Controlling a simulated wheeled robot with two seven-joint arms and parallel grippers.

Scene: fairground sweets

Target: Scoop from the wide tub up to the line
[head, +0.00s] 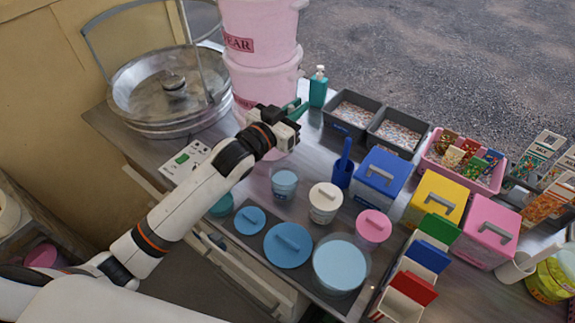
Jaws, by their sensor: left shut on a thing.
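A wide, clear-sided tub (367,272) full of light blue stuff stands at the counter's front edge. My left gripper (292,122) is above the counter behind the tubs, in front of the pink buckets. It is shut on a green handled thing (299,109), perhaps a scoop; its lower part is mostly hidden by the gripper. A smaller clear cup (284,184) with blue contents stands below and in front of the gripper. I cannot make out a line on it. A blue scoop (345,156) stands upright in a blue holder (342,176). My right gripper is out of view.
Blue lids (288,246) lie left of the wide tub. Colored boxes (436,196) and grey bins (352,116) fill the right. A metal bowl (170,90) and stacked pink buckets (262,75) stand behind.

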